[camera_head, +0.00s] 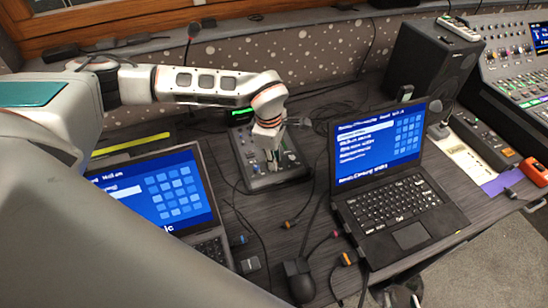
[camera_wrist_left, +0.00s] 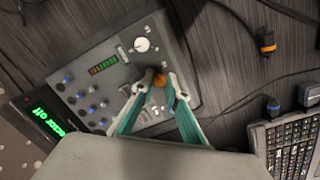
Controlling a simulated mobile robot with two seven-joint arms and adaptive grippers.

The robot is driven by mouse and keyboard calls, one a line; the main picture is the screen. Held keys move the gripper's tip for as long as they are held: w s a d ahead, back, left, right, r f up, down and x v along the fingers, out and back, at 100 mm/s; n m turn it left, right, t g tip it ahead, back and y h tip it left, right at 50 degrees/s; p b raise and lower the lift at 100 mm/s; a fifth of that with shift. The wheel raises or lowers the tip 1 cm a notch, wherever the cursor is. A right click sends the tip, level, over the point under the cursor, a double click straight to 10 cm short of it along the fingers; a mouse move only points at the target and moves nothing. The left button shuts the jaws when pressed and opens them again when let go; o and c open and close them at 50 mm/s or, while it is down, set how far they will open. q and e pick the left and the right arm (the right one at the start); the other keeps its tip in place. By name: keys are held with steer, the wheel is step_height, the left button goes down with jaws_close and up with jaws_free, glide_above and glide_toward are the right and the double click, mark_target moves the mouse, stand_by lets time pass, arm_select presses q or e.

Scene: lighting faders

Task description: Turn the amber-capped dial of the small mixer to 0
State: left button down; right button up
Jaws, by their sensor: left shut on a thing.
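The small mixer (camera_head: 252,183) is a grey box on the dark table between the two laptops. In the left wrist view the mixer (camera_wrist_left: 120,72) shows blue-capped knobs, a white round knob and a red-green level meter. The amber-capped dial (camera_wrist_left: 159,81) is near its lower right part. My left gripper (camera_wrist_left: 160,74) has its fingertips on both sides of the amber cap and is shut on it. In the head view my left gripper (camera_head: 271,152) points down over the mixer and hides the dial. The dial's pointer and scale cannot be read. A pale part of my right gripper (camera_head: 398,296) shows at the bottom edge.
A small display with green text (camera_wrist_left: 45,123) stands beside the mixer. Laptops stand at left (camera_head: 150,195) and right (camera_head: 385,175). A black speaker (camera_head: 428,65) is behind the right laptop. Cables and a dark mouse-like object (camera_head: 298,280) lie in front.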

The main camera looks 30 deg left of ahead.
arm_select(q)
steer(key=n, duration=0.5)
steer(key=shift+s+n, duration=0.1)
steer(key=shift+n, duration=0.2)
steer(key=n, duration=0.5)
steer(key=shift+d+t+y, duration=0.1)
steer(key=shift+t+y, duration=0.3)
steer(key=n, duration=0.5)
steer(key=shift+n+y+b, duration=0.3)
steer(key=shift+n, duration=0.1)
steer(key=n, duration=0.5)
steer(key=shift+d+y, duration=0.1)
steer(key=shift+y, duration=0.2)
steer(key=n, duration=0.6)
steer(key=shift+g, duration=0.3)
steer(key=n, duration=0.5)
steer(key=shift+y, duration=0.3)
steer(key=n+g, duration=0.1)
steer(key=n, duration=0.9)
steer(key=shift+w+n, duration=0.2)
steer(key=shift+n, duration=0.2)
steer(key=shift+g, duration=0.3)
